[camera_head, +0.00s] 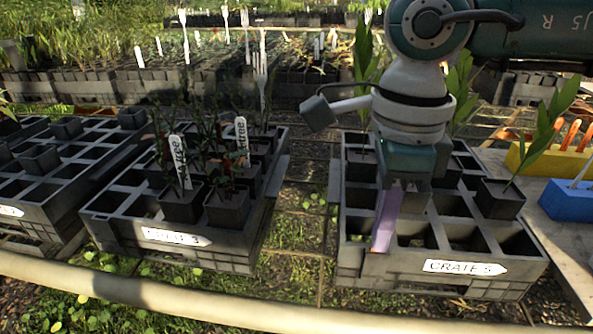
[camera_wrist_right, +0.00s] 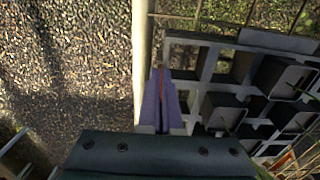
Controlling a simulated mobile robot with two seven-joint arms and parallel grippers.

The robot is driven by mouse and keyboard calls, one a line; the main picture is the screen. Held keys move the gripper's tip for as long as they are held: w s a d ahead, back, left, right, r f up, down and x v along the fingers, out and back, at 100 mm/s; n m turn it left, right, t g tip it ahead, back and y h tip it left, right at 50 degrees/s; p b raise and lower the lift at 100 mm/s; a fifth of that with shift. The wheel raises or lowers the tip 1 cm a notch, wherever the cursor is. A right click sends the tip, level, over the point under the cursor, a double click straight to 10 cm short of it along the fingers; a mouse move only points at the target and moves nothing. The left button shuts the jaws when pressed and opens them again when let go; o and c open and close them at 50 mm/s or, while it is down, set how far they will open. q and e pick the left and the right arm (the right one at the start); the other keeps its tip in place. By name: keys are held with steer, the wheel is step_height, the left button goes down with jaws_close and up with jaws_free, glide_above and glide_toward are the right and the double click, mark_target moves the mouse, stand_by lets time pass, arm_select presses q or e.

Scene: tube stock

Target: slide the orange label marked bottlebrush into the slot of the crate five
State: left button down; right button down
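Crate five (camera_head: 351,262) is a dark grey crate with a white arrow-shaped sign (camera_head: 462,267) reading CRATE 5 on its front. My right gripper (camera_head: 380,246) points down at the front left rim of this crate, its purple fingers close together. In the right wrist view, the gripper (camera_wrist_right: 161,75) shows a thin orange strip between its fingers, the orange label (camera_wrist_right: 161,84) seen edge-on. Its marking cannot be read. The label is hidden behind a finger in the head view. I cannot make out the slot or whether the label touches it. My left gripper is not in view.
Potted plants stand in crate five, one pot (camera_head: 500,200) at its right. Crate 3 (camera_head: 122,232) stands to the left across a gap. A yellow block (camera_head: 520,160) with orange labels and a blue block (camera_head: 565,203) lie right. A pale pipe (camera_head: 190,302) runs in front.

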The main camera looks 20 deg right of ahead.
steer(key=shift+f, duration=0.15)
steer(key=c, duration=1)
jaws_free()
step_height(320, 180, up, 10)
steer(key=shift+r+p, duration=0.1)
steer(key=shift+p, duration=0.45)
